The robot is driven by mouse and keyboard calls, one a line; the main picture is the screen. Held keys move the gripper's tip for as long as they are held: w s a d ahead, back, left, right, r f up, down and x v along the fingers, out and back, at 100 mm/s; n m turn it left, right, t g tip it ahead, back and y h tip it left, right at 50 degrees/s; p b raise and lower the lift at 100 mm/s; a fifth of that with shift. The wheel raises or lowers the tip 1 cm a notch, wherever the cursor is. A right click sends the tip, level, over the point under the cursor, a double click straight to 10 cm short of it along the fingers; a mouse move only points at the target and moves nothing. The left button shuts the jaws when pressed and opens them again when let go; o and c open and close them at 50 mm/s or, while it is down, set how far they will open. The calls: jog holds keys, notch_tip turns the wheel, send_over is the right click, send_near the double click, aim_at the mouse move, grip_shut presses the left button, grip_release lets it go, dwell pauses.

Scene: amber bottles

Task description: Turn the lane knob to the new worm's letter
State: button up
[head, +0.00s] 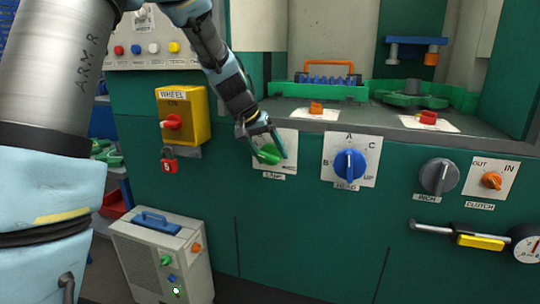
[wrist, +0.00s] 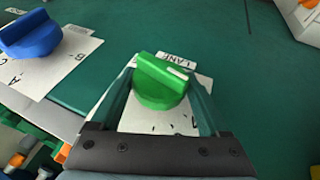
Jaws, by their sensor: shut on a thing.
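The green lane knob (head: 268,154) sits on a white plate (head: 289,139) on the green machine front, with a label below it reading LANE. My gripper (head: 262,143) is at the knob, with a finger on each side of it. In the wrist view the green knob (wrist: 162,82) is between my two fingers, shut on it. A white pointer mark shows on the knob's ridge. The letters on its plate are mostly hidden by my fingers or too small to read. No worm can be made out.
Right of the lane knob are a blue HEAD knob (head: 350,165) marked A and C, a grey knob (head: 439,176) and an orange CLUTCH knob (head: 492,180). Left is a yellow WHEEL switch box (head: 182,116) with a red padlock (head: 169,165). A grey unit (head: 161,254) stands below.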

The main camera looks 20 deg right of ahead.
jog(key=o, duration=1.2)
jog(key=shift+o, duration=0.2)
jog(key=v, duration=1)
jog(key=shift+a+r, duration=0.15)
jog(key=shift+r, duration=0.25)
jog(key=s+a+f+n+y+p, duration=0.2)
jog(key=s+a+p, duration=0.1)
jog(key=a, duration=0.7)
jog(key=s+a+f+n+y+p, duration=0.2)
jog(key=s+a+p, duration=0.1)
jog(key=a, duration=0.8)
jog(key=s+a+f+n+y+p, duration=0.1)
jog(key=s+a+f+n+p, duration=0.1)
jog(key=a, duration=0.8)
jog(key=s+p, duration=0.1)
jog(key=s, duration=0.1)
jog(key=shift+s+a+f+n+t+y, duration=0.2)
jog(key=shift+s+n+t+y, duration=0.1)
jog(key=shift+t+y, duration=0.1)
